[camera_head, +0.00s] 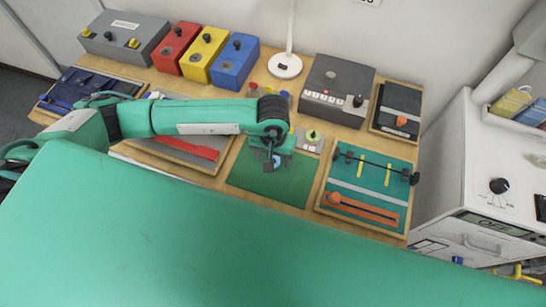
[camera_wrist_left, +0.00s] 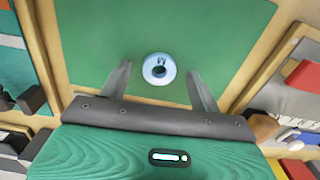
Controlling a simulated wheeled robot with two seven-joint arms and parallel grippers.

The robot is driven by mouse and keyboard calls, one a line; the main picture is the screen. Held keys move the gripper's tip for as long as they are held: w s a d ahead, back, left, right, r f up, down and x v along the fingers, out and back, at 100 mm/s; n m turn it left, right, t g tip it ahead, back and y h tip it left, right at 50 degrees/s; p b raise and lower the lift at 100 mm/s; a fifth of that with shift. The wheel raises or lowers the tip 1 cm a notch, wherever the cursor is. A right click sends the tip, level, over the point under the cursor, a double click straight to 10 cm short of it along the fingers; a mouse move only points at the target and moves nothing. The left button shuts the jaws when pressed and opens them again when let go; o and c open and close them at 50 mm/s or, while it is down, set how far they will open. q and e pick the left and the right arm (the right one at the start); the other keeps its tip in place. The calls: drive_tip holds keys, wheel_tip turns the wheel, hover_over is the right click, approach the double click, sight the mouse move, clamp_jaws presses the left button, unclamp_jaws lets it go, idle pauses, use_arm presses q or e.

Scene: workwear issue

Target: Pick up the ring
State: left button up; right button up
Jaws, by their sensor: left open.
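The ring (camera_wrist_left: 171,72) is light blue with a dark centre hole and a small dark mark. It lies on the green mat (camera_wrist_left: 100,35) in the left wrist view. In the head view a bit of the ring (camera_head: 277,162) shows beside my left gripper (camera_head: 270,162), which partly hides it. My left gripper is open, its fingers (camera_wrist_left: 160,69) on either side of the ring in the wrist view. I cannot tell how far above the mat the fingertips are. My right gripper is not in view.
A board with a black bar and orange strip (camera_head: 365,190) lies right of the mat. A tray with a red strip (camera_head: 190,145) lies left. Red, yellow and blue boxes (camera_head: 205,54), a grey control box (camera_head: 337,90) and a lamp base (camera_head: 285,66) stand behind.

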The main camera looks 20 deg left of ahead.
use_arm(q)
drive_tip(key=shift+f, duration=0.25)
drive_tip(key=c, duration=1)
drive_tip(key=shift+c, duration=0.2)
drive_tip(key=shift+r, duration=0.1)
